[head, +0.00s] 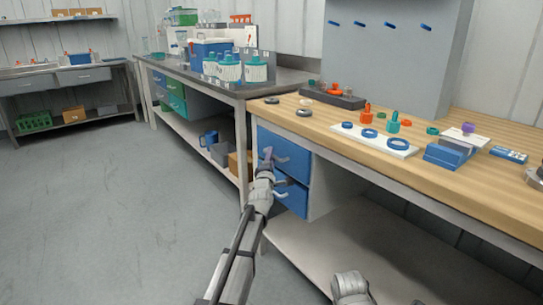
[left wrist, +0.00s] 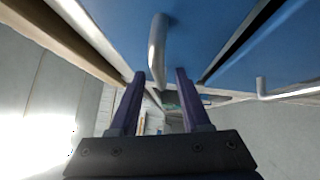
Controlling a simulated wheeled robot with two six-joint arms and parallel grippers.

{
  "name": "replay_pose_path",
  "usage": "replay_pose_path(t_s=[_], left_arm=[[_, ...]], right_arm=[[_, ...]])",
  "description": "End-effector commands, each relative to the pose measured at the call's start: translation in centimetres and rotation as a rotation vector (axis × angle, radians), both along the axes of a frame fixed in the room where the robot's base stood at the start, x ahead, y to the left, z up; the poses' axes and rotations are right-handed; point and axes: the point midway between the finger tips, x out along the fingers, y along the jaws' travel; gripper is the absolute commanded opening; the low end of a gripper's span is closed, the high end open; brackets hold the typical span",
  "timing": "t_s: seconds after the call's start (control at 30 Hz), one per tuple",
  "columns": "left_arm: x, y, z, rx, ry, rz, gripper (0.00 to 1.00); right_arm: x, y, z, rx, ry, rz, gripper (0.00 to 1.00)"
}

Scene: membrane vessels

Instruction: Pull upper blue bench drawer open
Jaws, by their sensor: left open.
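The upper blue bench drawer (head: 297,156) sits under the wooden bench top, its front looking flush with the frame. Its silver bar handle shows in the left wrist view (left wrist: 157,48). The lower blue drawer (head: 294,204) is just below it. My left gripper (head: 268,153) is at the upper drawer's front, beside the handle. In the left wrist view its two purple fingers (left wrist: 160,74) are apart, with the handle's near end at the gap between the fingertips. I cannot tell whether they touch it. My right gripper is not in view.
The wooden bench top (head: 470,195) holds rings, a white board (head: 375,140) and blue blocks (head: 447,155). A lower shelf (head: 350,245) runs under it. A grey bench (head: 225,82) with vessels stands to the left. The floor (head: 110,210) at left is clear.

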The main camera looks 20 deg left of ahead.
Motion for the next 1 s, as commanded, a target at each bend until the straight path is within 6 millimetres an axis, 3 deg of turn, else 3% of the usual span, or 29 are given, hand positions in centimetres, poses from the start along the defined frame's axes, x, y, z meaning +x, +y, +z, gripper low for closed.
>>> replay_pose_path(t_s=[0.1,0.37,0.8,1.0], left_arm=[[1.36,0.19,0.2,0.0,0.0,0.0,0.47],[1.39,0.19,0.17,0.0,0.0,0.0,0.47],[1.38,0.17,0.18,0.0,0.001,0.0,0.0],[1.37,0.17,0.16,0.0,0.001,0.0,0.0]], right_arm=[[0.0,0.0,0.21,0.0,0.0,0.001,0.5],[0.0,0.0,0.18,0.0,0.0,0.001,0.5],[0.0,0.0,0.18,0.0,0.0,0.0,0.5],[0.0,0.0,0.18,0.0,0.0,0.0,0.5]])
